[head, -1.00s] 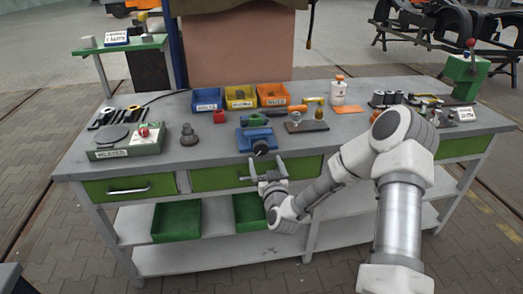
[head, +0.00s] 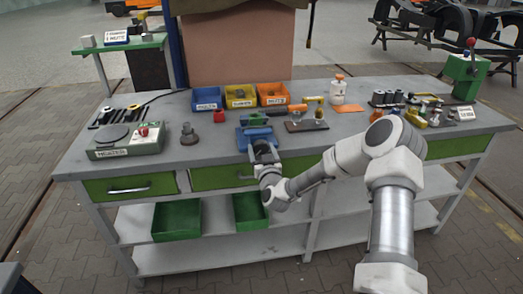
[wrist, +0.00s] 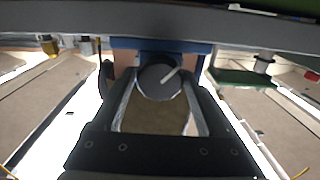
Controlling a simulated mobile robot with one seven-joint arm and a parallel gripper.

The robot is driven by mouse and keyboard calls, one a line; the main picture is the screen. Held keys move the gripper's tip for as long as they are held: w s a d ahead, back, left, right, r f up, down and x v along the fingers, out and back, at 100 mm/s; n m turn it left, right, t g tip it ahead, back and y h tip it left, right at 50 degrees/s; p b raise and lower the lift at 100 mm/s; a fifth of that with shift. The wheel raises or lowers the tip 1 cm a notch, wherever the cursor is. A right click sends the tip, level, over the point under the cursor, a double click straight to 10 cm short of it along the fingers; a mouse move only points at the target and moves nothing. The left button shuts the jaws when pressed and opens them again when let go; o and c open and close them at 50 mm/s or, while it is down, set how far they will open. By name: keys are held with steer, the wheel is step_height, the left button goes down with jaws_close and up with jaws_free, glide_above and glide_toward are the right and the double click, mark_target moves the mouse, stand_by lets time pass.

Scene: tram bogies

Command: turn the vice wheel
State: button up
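The blue vice (head: 257,134) sits at the front edge of the workbench, left of its middle. In the wrist view its blue body (wrist: 125,43) shows behind the vice wheel (wrist: 158,82), a dark round disc with a pale line across its face. In the head view my gripper (head: 265,152) is right in front of the vice and hides the wheel.
The heater (head: 125,142) and a grey weight-like part (head: 189,136) stand to the left. Blue (head: 207,98), yellow (head: 241,97) and orange (head: 272,94) bins stand behind the vice. A green drawer front (head: 215,179) and lower green bins are below.

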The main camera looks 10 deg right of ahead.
steer(key=c, duration=1)
steer(key=shift+f+m+b, duration=0.1)
steer(key=shift+m+b, duration=0.2)
steer(key=shift+b, duration=0.05)
steer(key=m+b, duration=0.2)
steer(key=shift+f+m+b, duration=0.15)
steer(key=shift+m+b, duration=0.15)
steer(key=shift+b, duration=0.05)
steer(key=m+b, duration=0.2)
steer(key=shift+m, duration=0.4)
steer(key=m+b, duration=0.2)
steer(key=m, duration=0.1)
steer(key=shift+b, duration=0.35)
steer(key=shift+m+b, duration=0.7)
steer(key=shift+m, duration=0.6)
steer(key=shift+r, duration=0.2)
